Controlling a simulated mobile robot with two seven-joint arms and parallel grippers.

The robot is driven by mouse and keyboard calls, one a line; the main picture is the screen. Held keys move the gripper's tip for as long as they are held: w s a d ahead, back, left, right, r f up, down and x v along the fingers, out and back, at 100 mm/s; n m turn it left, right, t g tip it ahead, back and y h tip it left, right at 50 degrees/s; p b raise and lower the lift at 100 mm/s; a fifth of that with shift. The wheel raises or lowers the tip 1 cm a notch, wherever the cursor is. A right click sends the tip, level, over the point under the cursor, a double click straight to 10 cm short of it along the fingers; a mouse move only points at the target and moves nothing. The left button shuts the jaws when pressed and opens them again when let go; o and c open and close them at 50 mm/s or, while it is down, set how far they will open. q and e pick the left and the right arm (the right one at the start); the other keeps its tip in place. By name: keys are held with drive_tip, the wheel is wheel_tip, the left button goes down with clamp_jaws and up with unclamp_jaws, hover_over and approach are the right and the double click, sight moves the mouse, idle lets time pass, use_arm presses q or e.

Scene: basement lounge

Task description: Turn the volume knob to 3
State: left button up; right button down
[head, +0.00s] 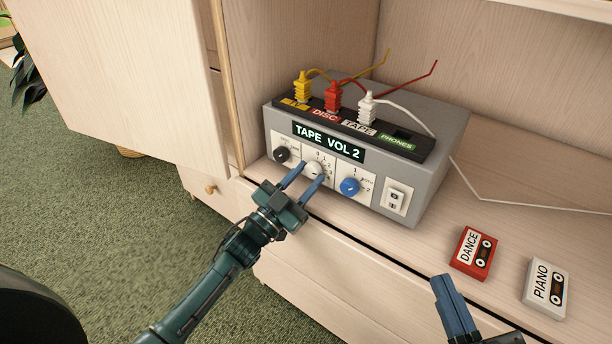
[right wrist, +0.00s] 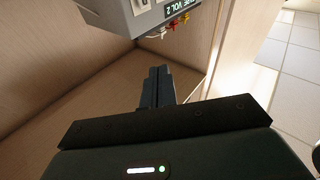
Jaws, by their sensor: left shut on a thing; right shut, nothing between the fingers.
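The grey amplifier box (head: 430,165) stands on the cabinet shelf. Its display (head: 329,142) reads "TAPE VOL 2". The white volume knob (head: 314,170) is the middle of three knobs on the front, with small numbers around it that are partly hidden. My left gripper (head: 306,175) is shut on the white knob, one finger on each side. A black knob (head: 282,155) is to its left and a blue knob (head: 350,187) to its right. My right gripper (head: 445,280) is shut and empty, in front of the shelf; it also shows in the right wrist view (right wrist: 158,72).
Yellow (head: 302,88), red (head: 332,97) and white (head: 367,106) plugs stand on top of the box with cables. A red DANCE cassette (head: 473,254) and a white PIANO cassette (head: 546,287) lie on the shelf at right. An open cabinet door (head: 130,70) is at left.

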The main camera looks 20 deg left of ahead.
use_arm(q)
drive_tip(key=shift+r+m, duration=0.1)
drive_tip(key=shift+m, duration=0.5)
drive_tip(key=shift+a+m+g+h+p, duration=0.1)
drive_tip(key=shift+m+g+h+p, duration=0.35)
drive_tip(key=shift+m+h, duration=0.4)
drive_tip(key=shift+m+g, duration=0.25)
drive_tip(key=shift+m, duration=0.3)
use_arm(e)
drive_tip(key=shift+d+f+h, duration=0.2)
drive_tip(key=shift+f+h, duration=0.1)
drive_tip(key=shift+f, duration=0.05)
use_arm(q)
drive_tip(key=o, duration=1)
drive_tip(key=shift+c, duration=0.2)
use_arm(e)
drive_tip(key=shift+r, duration=0.4)
drive_tip(key=shift+r, duration=0.1)
